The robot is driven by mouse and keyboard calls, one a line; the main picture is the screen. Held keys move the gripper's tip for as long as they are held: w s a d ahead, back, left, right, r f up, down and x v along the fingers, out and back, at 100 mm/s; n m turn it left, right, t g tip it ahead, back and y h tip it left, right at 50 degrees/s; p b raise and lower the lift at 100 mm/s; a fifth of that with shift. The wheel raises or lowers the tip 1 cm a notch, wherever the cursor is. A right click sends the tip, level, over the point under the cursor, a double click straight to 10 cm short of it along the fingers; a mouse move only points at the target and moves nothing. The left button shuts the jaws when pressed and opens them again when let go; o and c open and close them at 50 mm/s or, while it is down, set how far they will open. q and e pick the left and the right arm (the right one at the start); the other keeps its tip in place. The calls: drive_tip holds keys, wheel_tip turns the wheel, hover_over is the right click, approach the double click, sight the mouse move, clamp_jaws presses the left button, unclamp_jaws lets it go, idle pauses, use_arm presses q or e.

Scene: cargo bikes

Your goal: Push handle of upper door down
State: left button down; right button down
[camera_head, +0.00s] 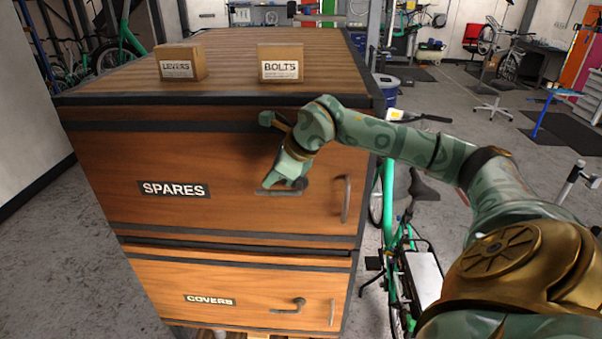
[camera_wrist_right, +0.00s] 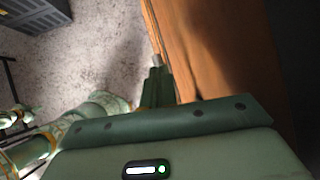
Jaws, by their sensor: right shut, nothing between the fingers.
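The upper door (camera_head: 240,215) is a brown wooden panel labelled SPARES, and it looks closed. Its dark lever handle (camera_head: 265,191) lies roughly level, partly hidden behind my right gripper. A separate vertical pull bar (camera_head: 346,199) is to the right. My right gripper (camera_head: 283,186) is shut and empty, pointing down at the lever; I cannot tell whether it touches it. In the right wrist view its fingers (camera_wrist_right: 155,85) are together beside the wooden front (camera_wrist_right: 185,60), and the lever cannot be made out clearly. My left gripper is not in view.
The lower door (camera_head: 220,285), labelled COVERS, has its own lever (camera_head: 288,307). LEVERS (camera_head: 180,64) and BOLTS (camera_head: 281,64) boxes stand on the slatted cabinet top (camera_head: 225,45). A green bike (camera_head: 400,245) stands close to the cabinet's right side. Grey floor lies open at left.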

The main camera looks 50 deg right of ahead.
drive_tip(key=shift+w+f+b, duration=0.2)
drive_tip(key=shift+f+b, duration=0.1)
drive_tip(key=shift+f, duration=0.3)
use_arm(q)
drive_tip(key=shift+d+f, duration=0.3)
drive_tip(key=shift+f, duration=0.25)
use_arm(e)
drive_tip(key=shift+w+a+f, duration=0.15)
drive_tip(key=shift+a, duration=0.1)
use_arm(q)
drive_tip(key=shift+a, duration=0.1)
use_arm(e)
drive_tip(key=shift+f, duration=0.1)
